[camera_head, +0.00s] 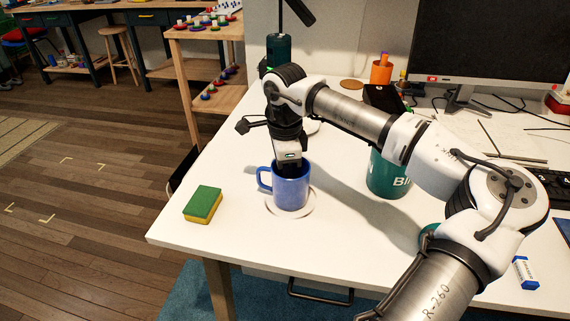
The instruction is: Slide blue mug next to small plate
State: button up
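The blue mug (291,189) is upright on the white table, with its handle to the left. A small white plate (309,207) shows around the mug's base; the mug appears to stand on it, though the contact is hidden. My gripper (289,165) points down at the mug's top from above. Its fingertips are hidden at or inside the mug's mouth, so I cannot tell whether they are apart or pressed on its wall.
A green-and-yellow sponge (203,204) lies left of the plate, near the table edge. A dark green canister (384,176) stands to the right, partly behind my arm. A monitor (492,45) and an orange cup (381,72) are at the back.

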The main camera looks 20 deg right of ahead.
grip_shut()
jog(key=shift+w, duration=0.1)
jog(key=shift+w+d+p, duration=0.3)
jog(key=shift+w+d, duration=0.25)
jog(key=shift+w, duration=0.45)
jog(key=shift+w+d+p, duration=0.3)
jog(key=shift+w+d, duration=0.3)
jog(key=shift+w, duration=0.4)
jog(key=shift+w+d+p, duration=0.3)
jog(key=shift+w+d, duration=0.25)
jog(key=shift+w, duration=0.45)
jog(key=shift+w+d+p, duration=0.55)
jog(key=shift+w+p, duration=0.05)
jog(key=shift+w, duration=0.4)
jog(key=shift+w+d+p, duration=0.6)
jog(key=shift+w, duration=0.4)
jog(key=shift+w+d+p, duration=0.55)
jog(key=shift+w+p, duration=0.05)
jog(key=shift+w, duration=0.4)
jog(key=shift+w, duration=0.1)
